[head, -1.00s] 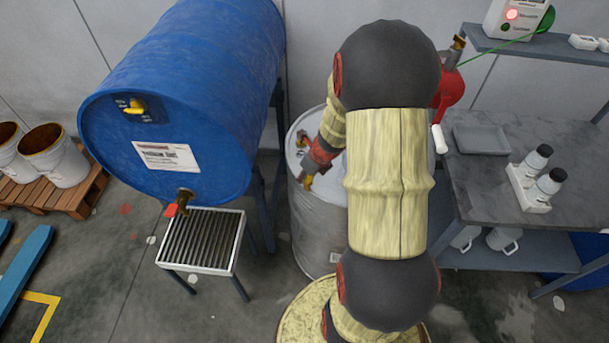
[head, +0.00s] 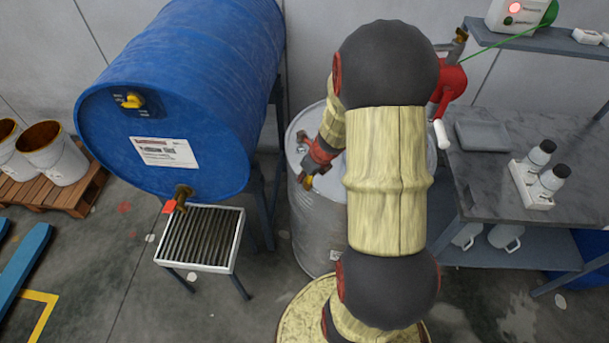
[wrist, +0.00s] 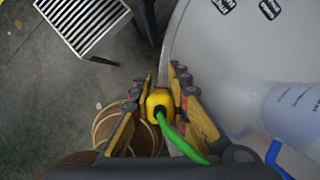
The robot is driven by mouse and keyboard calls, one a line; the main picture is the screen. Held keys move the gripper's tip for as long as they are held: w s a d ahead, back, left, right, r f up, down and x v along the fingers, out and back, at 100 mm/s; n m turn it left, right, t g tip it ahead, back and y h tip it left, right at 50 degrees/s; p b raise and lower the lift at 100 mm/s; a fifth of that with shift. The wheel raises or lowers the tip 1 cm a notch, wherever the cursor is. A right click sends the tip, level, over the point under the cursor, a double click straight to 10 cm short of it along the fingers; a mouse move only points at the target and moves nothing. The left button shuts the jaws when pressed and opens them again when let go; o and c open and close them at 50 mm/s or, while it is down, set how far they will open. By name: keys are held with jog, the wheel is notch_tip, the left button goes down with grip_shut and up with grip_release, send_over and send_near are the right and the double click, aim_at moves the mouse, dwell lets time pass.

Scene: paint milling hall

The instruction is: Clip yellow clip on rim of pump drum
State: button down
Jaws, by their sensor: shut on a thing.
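The yellow clip (wrist: 159,104) shows in the wrist view with a green cable running from its end. My gripper (wrist: 163,76) is shut on it, with fingers on both sides. The pump drum is the pale grey steel drum (head: 312,230) in the head view, partly hidden behind my arm. Its pale lid (wrist: 215,45) fills the upper right of the wrist view. My gripper (head: 307,182) is at the left side of the drum's top, by the rim. In the wrist view the fingers point along the rim's edge. I cannot tell whether the clip touches the rim.
A blue drum (head: 180,90) lies on a stand at left, above a grated stand (head: 200,240). A red hand pump (head: 450,88) rises behind my arm. A bench (head: 500,165) with bottles (head: 540,153) stands at right.

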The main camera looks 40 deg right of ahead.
jog(key=shift+f+b, duration=0.45)
jog(key=shift+f, duration=0.15)
jog(key=c, duration=1.6)
grip_release()
jog(key=shift+c, duration=0.2)
jog(key=shift+r, duration=0.1)
jog(key=v, duration=1.1)
jog(key=shift+s+r, duration=0.2)
jog(key=shift+r, duration=0.15)
